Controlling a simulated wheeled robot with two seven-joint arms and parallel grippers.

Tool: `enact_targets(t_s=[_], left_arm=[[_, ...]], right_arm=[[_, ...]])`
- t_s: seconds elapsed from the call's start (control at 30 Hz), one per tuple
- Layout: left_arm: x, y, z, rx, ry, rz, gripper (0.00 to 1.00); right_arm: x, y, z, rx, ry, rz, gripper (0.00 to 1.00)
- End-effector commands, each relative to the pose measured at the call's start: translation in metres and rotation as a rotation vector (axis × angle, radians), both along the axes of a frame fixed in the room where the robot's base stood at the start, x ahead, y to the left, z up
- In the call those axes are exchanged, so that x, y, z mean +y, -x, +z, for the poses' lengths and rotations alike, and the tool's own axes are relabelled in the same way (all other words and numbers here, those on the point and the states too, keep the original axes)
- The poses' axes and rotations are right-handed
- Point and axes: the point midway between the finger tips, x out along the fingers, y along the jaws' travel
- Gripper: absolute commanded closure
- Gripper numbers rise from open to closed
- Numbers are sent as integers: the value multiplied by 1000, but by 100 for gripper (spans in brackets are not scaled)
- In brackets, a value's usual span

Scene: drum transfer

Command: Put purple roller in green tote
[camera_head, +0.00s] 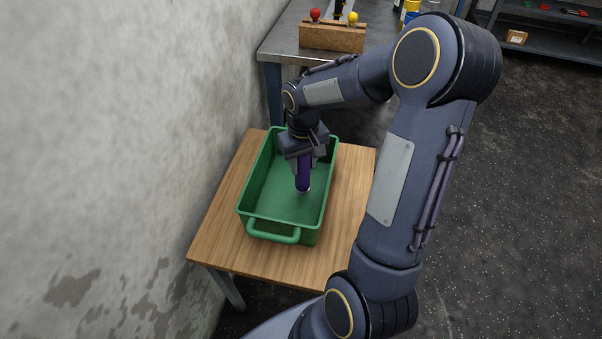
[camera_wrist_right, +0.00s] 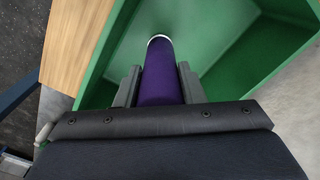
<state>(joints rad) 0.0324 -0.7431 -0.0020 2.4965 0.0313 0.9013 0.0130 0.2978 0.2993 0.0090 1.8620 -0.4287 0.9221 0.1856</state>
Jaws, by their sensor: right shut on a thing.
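The purple roller (camera_head: 303,176) is upright inside the green tote (camera_head: 276,237), its lower end near the tote floor; I cannot tell whether it touches. My right gripper (camera_head: 303,162) is shut on the roller and points down between the tote walls. The right wrist view shows the purple roller (camera_wrist_right: 160,72) between the two fingers of my right gripper (camera_wrist_right: 158,86), its pale end ring towards the floor of the green tote (camera_wrist_right: 208,25). The roller's upper end is hidden by the gripper. My left gripper is not in view.
The tote stands on a small wooden table (camera_head: 345,195) beside a grey wall (camera_head: 110,130). A workbench behind holds a wooden block (camera_head: 332,37) with a red and a yellow knob. A dark shelf (camera_head: 550,45) stands at the back right. The tote's inside is otherwise empty.

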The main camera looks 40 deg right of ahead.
Motion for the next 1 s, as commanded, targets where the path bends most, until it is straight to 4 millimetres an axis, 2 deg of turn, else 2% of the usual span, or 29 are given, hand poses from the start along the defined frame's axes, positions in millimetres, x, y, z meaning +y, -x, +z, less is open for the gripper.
enact_targets(t_s=[0.23,0.63,0.67,0.7,0.8,1.0], left_arm=[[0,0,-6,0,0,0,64],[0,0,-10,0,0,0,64],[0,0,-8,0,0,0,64],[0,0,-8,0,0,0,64],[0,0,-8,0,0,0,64],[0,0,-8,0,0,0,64]], right_arm=[[0,1,-34,3,-2,0,97],[0,0,-40,0,0,0,97],[0,0,-39,0,0,0,61],[0,0,-38,1,0,0,55],[0,0,-38,1,0,0,43],[0,0,-38,1,0,0,43]])
